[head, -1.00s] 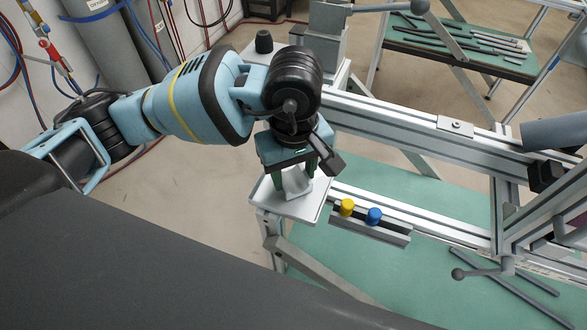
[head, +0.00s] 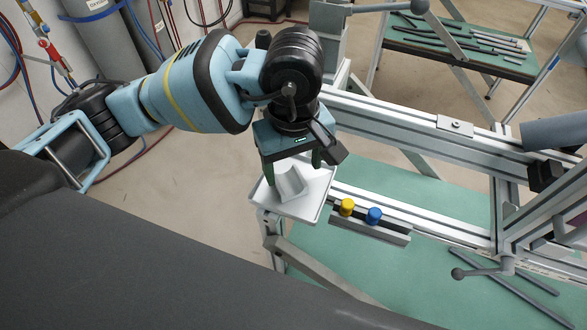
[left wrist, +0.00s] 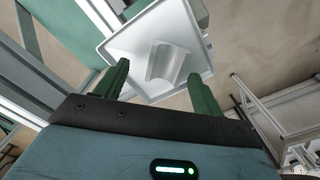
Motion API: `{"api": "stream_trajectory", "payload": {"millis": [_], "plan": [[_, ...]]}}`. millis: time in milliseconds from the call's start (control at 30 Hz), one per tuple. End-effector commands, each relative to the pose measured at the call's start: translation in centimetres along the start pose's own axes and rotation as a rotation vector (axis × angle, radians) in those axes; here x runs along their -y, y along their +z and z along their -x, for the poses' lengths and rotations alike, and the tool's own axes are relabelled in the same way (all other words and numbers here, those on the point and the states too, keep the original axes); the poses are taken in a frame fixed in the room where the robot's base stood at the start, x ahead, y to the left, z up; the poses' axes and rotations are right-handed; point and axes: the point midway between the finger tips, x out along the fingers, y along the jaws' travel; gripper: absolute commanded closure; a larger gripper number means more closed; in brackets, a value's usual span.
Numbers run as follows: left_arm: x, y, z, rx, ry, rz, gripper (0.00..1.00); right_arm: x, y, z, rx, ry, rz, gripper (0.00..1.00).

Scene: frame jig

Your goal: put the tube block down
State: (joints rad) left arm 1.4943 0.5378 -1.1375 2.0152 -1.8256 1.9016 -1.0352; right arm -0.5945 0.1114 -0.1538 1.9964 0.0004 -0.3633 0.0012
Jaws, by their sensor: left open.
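The tube block (head: 289,181) is a small white block with a curved hollow in its top. It stands on a white square tray (head: 307,205) at the end of the frame, and it also shows in the left wrist view (left wrist: 166,62). My left gripper (head: 294,172) is open above the block, its green fingers (left wrist: 158,84) apart on either side and clear of it. In the left wrist view the block lies beyond the fingertips. My right gripper is not in view.
A rail with a yellow knob (head: 347,207) and a blue knob (head: 374,215) sits right of the tray. Aluminium frame beams (head: 400,130) run behind. A green table (head: 400,265) lies lower, with grey bars on it.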

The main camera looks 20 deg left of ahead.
Motion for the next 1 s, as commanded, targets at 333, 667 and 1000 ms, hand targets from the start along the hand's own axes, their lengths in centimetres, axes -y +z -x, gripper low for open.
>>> {"api": "stream_trajectory", "payload": {"millis": [333, 667, 1000], "plan": [[-0.1, 0.0, 7.0, -0.003, 0.005, -0.001, 0.31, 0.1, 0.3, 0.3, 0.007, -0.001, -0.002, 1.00], [0.0, 0.0, 9.7, 0.000, 0.002, 0.000, 0.31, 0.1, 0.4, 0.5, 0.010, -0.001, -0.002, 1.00], [0.0, 0.0, 9.7, 0.001, 0.001, 0.000, 0.31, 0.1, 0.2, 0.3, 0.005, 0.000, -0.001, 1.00]]}}
